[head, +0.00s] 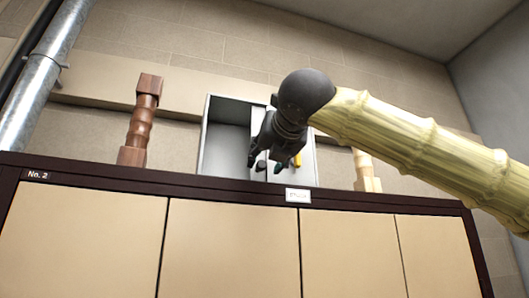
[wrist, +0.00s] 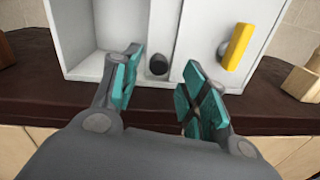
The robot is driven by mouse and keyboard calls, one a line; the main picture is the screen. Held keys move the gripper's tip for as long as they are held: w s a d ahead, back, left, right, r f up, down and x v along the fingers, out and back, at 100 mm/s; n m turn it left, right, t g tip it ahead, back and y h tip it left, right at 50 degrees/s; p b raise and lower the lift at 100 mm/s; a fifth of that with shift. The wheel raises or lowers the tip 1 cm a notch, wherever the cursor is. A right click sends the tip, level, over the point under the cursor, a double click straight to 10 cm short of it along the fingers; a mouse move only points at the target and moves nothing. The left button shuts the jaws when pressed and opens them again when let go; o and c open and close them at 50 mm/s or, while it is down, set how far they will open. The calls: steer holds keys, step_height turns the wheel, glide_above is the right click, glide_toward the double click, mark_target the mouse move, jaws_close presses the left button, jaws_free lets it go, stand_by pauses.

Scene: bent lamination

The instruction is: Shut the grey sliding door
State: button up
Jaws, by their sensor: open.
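A small white and grey cabinet (head: 207,160) stands on the sideboard; it also shows in the wrist view (wrist: 75,40). Its left part shows an open recess. Right of the recess is a light grey upright panel (wrist: 164,25) with a dark round knob (wrist: 158,65) low on it; this looks like the sliding door. Further right, a panel carries a yellow bar handle (wrist: 237,47). My gripper (wrist: 163,90) is open and empty in front of the cabinet, the knob showing beyond the gap between its teal-padded fingers. In the head view my gripper (head: 264,157) hides part of the cabinet front.
The dark-edged sideboard (head: 120,180) has beige doors and a small white label (head: 298,196). A reddish-brown turned post (head: 140,125) stands left of the cabinet, and a pale wooden one (head: 366,172) stands right. A metal pipe (head: 45,75) runs up the far left.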

steer(key=shift+p+x, duration=0.4)
steer(key=shift+x, duration=0.8)
jaws_close()
